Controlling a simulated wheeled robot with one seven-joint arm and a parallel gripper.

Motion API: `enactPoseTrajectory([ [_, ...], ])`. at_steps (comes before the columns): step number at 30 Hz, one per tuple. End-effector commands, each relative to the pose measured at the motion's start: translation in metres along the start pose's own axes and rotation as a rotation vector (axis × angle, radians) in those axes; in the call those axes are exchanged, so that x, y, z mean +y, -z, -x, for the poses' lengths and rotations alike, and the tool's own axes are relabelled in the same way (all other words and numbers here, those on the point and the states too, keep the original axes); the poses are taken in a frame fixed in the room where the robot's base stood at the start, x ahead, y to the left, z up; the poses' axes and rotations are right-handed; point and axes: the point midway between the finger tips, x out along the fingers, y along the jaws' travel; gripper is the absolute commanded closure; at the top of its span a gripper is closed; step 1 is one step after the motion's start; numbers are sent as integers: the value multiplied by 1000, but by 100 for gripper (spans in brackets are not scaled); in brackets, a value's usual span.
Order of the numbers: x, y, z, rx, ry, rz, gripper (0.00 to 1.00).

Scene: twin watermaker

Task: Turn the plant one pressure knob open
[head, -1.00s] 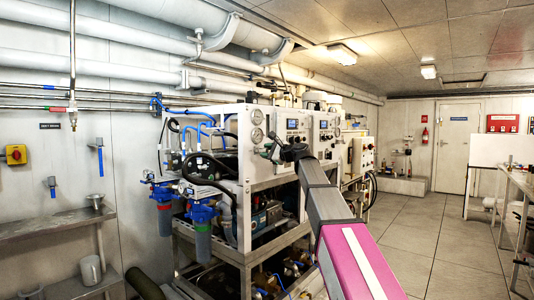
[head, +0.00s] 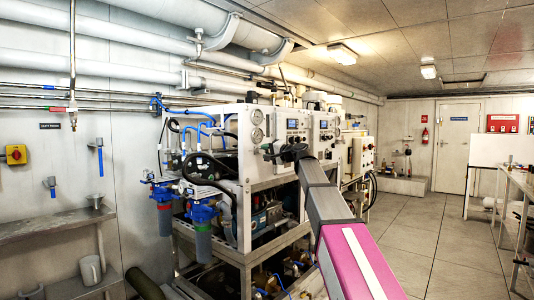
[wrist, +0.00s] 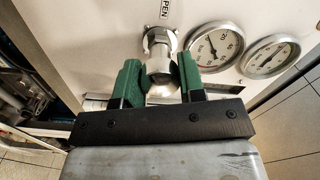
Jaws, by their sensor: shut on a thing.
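The plant one pressure knob (wrist: 160,64) is a shiny metal knob on the white panel, seen in the wrist view with the end of the word OPEN (wrist: 163,8) beside it. My gripper (wrist: 158,82) has its two green fingers on either side of the knob and is shut on it. The knob's front end is partly hidden between the fingers. In the head view my gripper (head: 271,151) is at the front panel of the white-framed machine (head: 247,165), and the knob itself is hidden there.
Two round pressure gauges, one nearer (wrist: 213,46) and one farther (wrist: 269,57), sit right of the knob in the wrist view. Blue-topped filter housings (head: 201,222) hang at the machine's left. The tiled floor (head: 440,250) to the right is clear.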

Motion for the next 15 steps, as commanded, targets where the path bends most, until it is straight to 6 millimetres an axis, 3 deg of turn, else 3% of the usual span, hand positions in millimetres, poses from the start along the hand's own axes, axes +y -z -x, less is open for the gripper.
enactPoseTrajectory([
  [15, 1, -2, 1, -2, -2, 264, 87],
])
